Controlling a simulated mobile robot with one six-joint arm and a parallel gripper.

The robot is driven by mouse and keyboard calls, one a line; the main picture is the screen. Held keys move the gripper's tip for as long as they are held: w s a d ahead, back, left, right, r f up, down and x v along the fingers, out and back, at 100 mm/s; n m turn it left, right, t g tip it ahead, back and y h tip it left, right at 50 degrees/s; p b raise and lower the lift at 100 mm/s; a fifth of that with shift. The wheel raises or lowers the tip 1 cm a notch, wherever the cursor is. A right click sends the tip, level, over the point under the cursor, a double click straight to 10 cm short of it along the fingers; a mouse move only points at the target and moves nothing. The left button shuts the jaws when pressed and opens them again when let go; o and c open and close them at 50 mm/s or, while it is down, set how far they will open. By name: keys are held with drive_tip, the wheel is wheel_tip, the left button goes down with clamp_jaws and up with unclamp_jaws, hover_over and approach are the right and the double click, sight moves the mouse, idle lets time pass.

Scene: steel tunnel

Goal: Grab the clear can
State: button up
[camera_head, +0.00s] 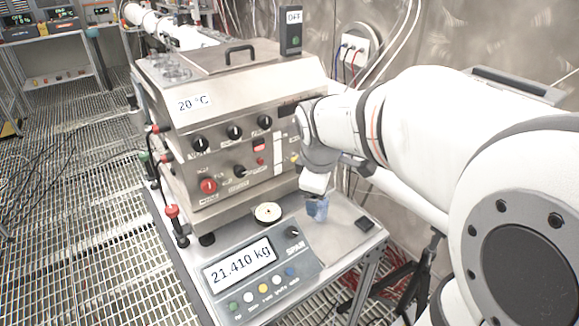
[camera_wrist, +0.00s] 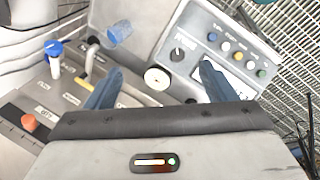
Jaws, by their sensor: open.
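The clear can (camera_wrist: 120,32) is a bluish, see-through cylinder standing on a bare metal surface in the wrist view. In the head view a bluish see-through shape (camera_head: 318,210) at the right of the scale top, below my arm's end, appears to be the same can. My gripper (camera_wrist: 162,68) is open and empty, with blue fingers wide apart. In the wrist view the can is beyond the left fingertip, outside the gap, not between the fingers. In the head view the fingers cannot be made out clearly.
The scale's panel (camera_head: 307,269) reads 21.410 kg. A round cream disc (camera_head: 268,212) lies near the panel. A steel box (camera_head: 230,150) with knobs and projecting fittings stands close behind. A small dark pad (camera_head: 364,224) lies at the right edge.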

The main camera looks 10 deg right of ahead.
drive_tip(key=w+d+f+n+b, duration=0.2)
drive_tip(key=w+d+f+n, duration=0.2)
drive_tip(key=w+f+n, duration=0.45)
drive_tip(key=n+h+b, duration=0.1)
drive_tip(key=n+b, duration=0.1)
drive_tip(key=n, duration=0.5)
hover_over(320, 205)
drive_tip(key=a, duration=0.1)
wheel_tip(320, 205, down, 5)
drive_tip(key=x, duration=0.7)
drive_tip(key=shift+w+f+h, duration=0.2)
drive_tip(key=shift+f+h, duration=0.1)
drive_tip(key=shift+f, duration=0.05)
drive_tip(key=shift+c, duration=0.3)
drive_tip(key=c, duration=1.5)
